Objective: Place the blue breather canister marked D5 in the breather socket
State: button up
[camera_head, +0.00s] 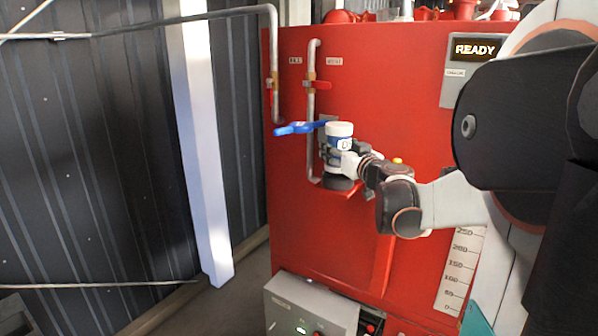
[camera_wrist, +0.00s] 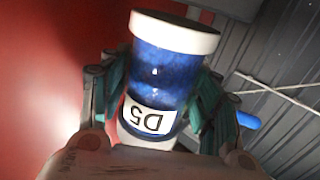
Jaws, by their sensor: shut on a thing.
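The blue breather canister (camera_head: 340,130) has white ends and a label reading D5. In the wrist view the canister (camera_wrist: 166,65) fills the middle, its label upside down. My gripper (camera_head: 345,158) is shut on it, with teal finger pads on both sides in the wrist view (camera_wrist: 157,88). In the head view the canister is roughly upright at the red cabinet's front. A dark round part (camera_head: 338,183), perhaps the breather socket, shows just below it. My gripper partly hides the space between, so I cannot tell whether they touch.
A blue lever handle (camera_head: 296,129) sticks out left of the canister and shows behind my gripper in the wrist view (camera_wrist: 248,120). A grey pipe (camera_head: 311,120) runs close by on the red cabinet (camera_head: 410,90). A grey control box (camera_head: 305,308) stands below. Open floor lies left.

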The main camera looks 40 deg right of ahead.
jog(key=shift+s+f+b, duration=0.15)
jog(key=shift+f+b, duration=0.45)
jog(key=shift+f, duration=0.4)
jog(key=shift+s+f+b, duration=0.15)
jog(key=shift+f+b, duration=0.4)
jog(key=shift+f, duration=0.4)
jog(key=o, duration=1.3)
jog(key=shift+w+a+r, duration=0.1)
jog(key=shift+w, duration=0.05)
jog(key=shift+c, duration=0.2)
